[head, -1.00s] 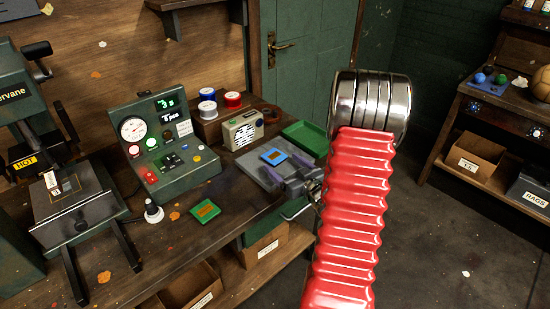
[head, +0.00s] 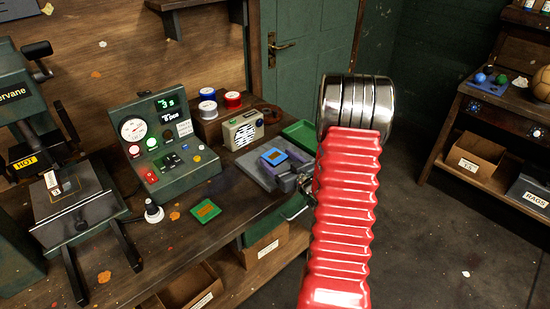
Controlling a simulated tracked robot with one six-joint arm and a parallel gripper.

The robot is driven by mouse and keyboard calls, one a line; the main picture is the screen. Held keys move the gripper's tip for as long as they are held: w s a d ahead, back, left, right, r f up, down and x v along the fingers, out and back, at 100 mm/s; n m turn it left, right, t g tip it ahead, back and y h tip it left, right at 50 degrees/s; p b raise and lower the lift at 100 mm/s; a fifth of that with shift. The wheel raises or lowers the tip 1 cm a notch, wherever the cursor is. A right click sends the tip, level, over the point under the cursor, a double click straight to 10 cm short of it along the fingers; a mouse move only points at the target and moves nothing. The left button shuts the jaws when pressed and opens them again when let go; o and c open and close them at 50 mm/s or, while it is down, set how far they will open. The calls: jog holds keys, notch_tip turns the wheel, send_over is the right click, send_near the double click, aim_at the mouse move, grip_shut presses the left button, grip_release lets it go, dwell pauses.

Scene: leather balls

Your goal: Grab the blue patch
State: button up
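The blue patch (head: 273,157), a small blue square with an orange mark, lies on a grey plate (head: 246,164) on the right part of the workbench. My gripper (head: 281,172) is low over that plate, just in front of the patch and close to it. Its fingers are small and dark, and my red bellows arm hides part of it. Whether the fingers touch the patch or how far apart they are cannot be made out. A green patch (head: 206,210) with an orange mark lies on the bench to the left.
A green tray (head: 302,134) is behind the plate, beside my arm. A radio (head: 243,130), thread spools (head: 208,101) and a green control box (head: 163,145) stand on the bench. A hot press (head: 72,195) is at left.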

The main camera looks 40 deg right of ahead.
aim_at(279, 160)
jog(key=c, duration=1.1)
jog(key=shift+r, duration=0.15)
notch_tip(279, 160, up, 10)
jog(key=shift+f, duration=0.15)
